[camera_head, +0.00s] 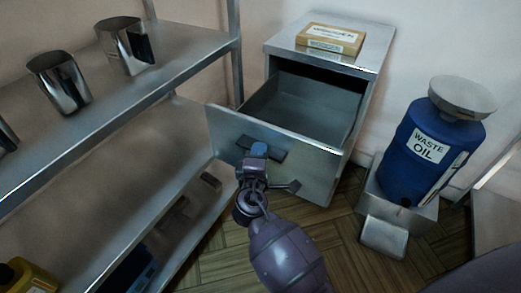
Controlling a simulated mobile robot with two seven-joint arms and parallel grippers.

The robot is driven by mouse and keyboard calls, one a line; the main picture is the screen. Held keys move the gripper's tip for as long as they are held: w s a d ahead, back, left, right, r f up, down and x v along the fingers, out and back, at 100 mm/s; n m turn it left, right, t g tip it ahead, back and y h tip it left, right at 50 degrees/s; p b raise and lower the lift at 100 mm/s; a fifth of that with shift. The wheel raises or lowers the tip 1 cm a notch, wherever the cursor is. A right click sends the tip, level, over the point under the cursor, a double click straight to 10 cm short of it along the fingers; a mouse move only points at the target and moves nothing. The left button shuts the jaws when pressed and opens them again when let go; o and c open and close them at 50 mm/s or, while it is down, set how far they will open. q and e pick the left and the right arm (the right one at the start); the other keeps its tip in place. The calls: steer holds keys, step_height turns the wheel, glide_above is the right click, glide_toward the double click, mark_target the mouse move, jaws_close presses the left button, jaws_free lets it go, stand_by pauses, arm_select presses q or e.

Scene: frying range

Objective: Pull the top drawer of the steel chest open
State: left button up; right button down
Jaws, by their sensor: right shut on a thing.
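The steel chest (373,52) stands against the wall at the back middle. Its top drawer (223,124) is pulled well out, and its grey inside looks empty. My right gripper (258,153) is at the drawer front, shut on the dark handle (278,151). The fingers hide part of the handle. My left gripper is not in view.
A cardboard box (331,39) lies on the chest. A blue waste oil drum (428,150) stands to the right on a metal stand. A steel shelf (185,48) with metal jugs (60,82) fills the left, close to the drawer. Wood floor (338,235) shows in front.

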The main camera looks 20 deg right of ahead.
steer(key=c, duration=1.1)
jaws_free()
steer(key=shift+s, duration=0.1)
